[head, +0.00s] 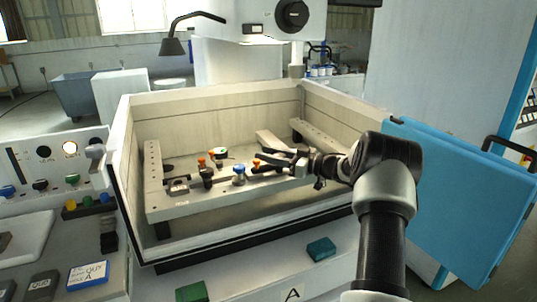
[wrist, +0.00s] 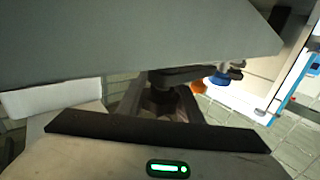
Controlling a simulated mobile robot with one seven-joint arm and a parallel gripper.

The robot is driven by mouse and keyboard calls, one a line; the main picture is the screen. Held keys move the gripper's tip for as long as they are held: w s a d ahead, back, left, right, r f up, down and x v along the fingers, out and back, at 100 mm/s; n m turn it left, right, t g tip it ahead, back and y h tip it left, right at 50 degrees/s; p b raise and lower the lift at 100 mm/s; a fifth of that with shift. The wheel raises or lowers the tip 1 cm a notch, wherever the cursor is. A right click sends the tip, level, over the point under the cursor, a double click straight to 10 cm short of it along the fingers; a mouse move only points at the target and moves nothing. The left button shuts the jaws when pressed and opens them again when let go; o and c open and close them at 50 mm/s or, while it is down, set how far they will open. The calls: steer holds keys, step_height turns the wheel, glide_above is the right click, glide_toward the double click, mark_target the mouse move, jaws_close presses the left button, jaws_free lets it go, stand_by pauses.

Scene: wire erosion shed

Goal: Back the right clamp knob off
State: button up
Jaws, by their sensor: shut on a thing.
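My gripper (head: 264,164) reaches in from the right over the work tank, its fingers pointing left. It is shut on the right clamp knob, which the fingers mostly hide in the head view; a bit of orange shows at the fingertips. In the wrist view a dark knob-like part (wrist: 166,98) shows between the big grey finger above and the black pad below. How far the knob is turned cannot be told. Left of the gripper stand a blue-topped part (head: 239,176) and a black knob (head: 207,175) with orange parts near it.
The pale tank wall (head: 122,190) surrounds the work area, with a left support rail (head: 153,175) and a back right rail (head: 325,136). A blue door (head: 450,195) stands open at right. A machine head (head: 265,20) hangs above. A control panel (head: 50,175) is at left.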

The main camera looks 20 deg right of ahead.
steer(key=o, duration=1)
steer(key=shift+o, duration=0.2)
steer(key=v, duration=1.7)
steer(key=shift+s+p, duration=0.15)
steer(key=shift+p, duration=0.3)
steer(key=shift+d, duration=0.15)
